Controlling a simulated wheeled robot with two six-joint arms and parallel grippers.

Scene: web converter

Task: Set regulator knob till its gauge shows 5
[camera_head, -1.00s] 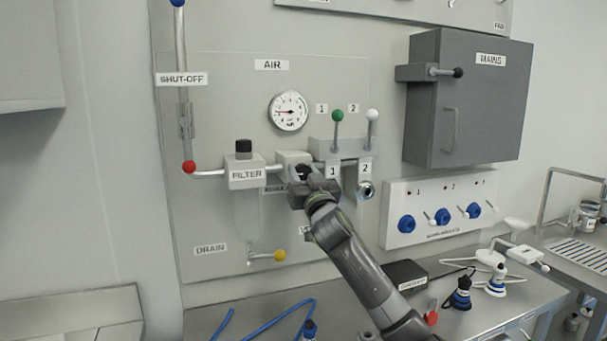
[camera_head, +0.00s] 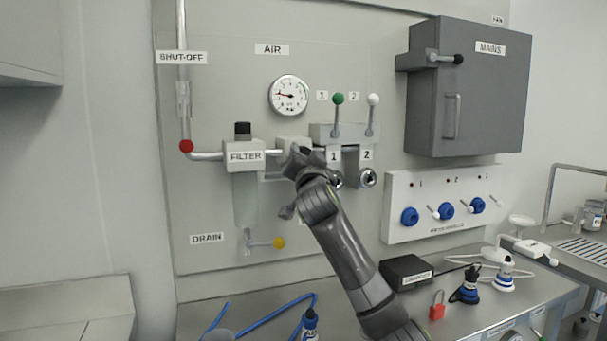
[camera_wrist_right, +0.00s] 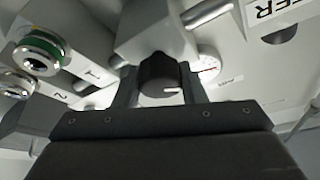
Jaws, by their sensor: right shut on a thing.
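The regulator (camera_head: 291,147) is a light grey block on the wall panel, right of the filter and below the gauge. Its black knob (camera_wrist_right: 162,78) with a white mark shows in the right wrist view. My right gripper (camera_wrist_right: 160,92) is shut on the knob, one finger on each side. In the head view my right gripper (camera_head: 303,160) covers the knob. My left gripper is not clearly in view.
The filter (camera_head: 245,156) stands left of the regulator. Levers with a green ball (camera_head: 338,98) and a white ball (camera_head: 373,99) rise close on the right. A grey mains box (camera_head: 468,95) is farther right. The bench below holds a black box (camera_head: 405,271) and blue hose.

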